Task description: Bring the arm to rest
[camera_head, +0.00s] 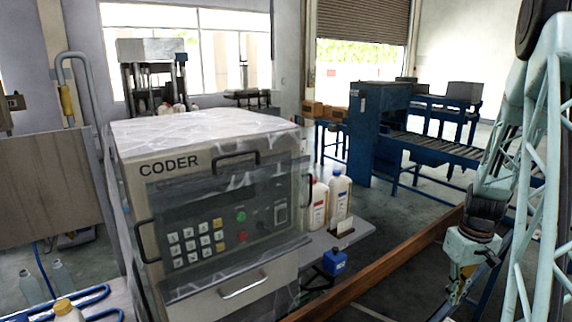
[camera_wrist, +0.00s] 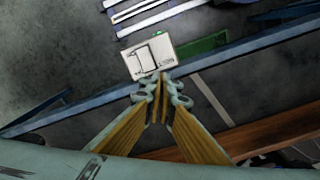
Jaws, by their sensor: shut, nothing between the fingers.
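My gripper (camera_wrist: 160,84) is in the middle of the wrist view, with its fingertips together and nothing between them. It hangs over dark floor and a blue rail, and a pale box with dark markings (camera_wrist: 150,56) shows just beyond the fingertips. In the head view my arm is at the right edge. Its pale wrist part (camera_head: 464,250) points down beside the brown wooden beam, and the fingertips are too small and dark there to make out.
The coder machine (camera_head: 215,210) stands at the centre left. White bottles (camera_head: 339,197) and a small blue container (camera_head: 334,262) are beside it. A brown wooden beam (camera_head: 385,262) runs between the machine and my arm. A blue roller conveyor (camera_head: 430,147) stands behind.

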